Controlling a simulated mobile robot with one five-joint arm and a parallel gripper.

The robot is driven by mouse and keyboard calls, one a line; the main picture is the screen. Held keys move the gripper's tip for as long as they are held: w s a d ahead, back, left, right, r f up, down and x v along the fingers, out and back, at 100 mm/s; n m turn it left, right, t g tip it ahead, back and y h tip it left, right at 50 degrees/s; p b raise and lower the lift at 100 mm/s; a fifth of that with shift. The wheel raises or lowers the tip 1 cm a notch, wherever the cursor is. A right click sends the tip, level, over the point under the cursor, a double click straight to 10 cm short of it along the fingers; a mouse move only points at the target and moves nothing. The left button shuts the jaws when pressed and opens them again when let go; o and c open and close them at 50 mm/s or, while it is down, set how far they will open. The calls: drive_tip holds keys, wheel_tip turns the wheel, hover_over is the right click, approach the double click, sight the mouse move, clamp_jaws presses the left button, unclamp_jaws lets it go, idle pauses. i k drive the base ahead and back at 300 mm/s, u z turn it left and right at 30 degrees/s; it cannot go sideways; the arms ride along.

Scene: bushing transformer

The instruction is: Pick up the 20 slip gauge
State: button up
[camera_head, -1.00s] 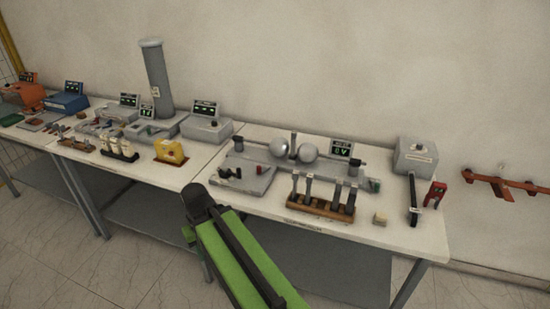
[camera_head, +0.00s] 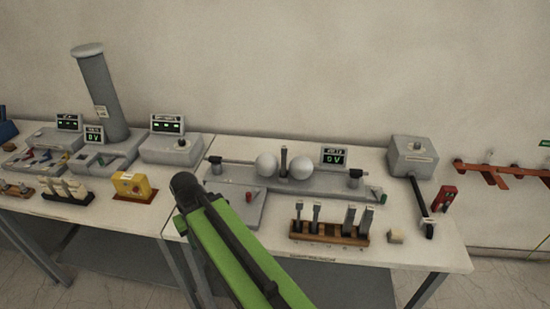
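A wooden rack (camera_head: 331,238) on the right-hand table holds several upright slip gauges. Two narrower ones (camera_head: 315,216) stand at the left and two wider ones (camera_head: 366,221) at the right, with a gap between the pairs. The labels are too small to read, so I cannot tell which gauge is the 20. My green arm rises from the bottom edge, left of the rack, and hides part of the table front. My gripper does not show.
Behind the rack stands a sphere-gap device with two metal spheres (camera_head: 267,166) and a display (camera_head: 333,157). A grey box (camera_head: 412,154) with a black lever (camera_head: 421,203) and a red device (camera_head: 444,198) are further right.

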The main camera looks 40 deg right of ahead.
sight(283, 174)
drive_tip(key=i, duration=0.85)
drive_tip(key=u, duration=0.35)
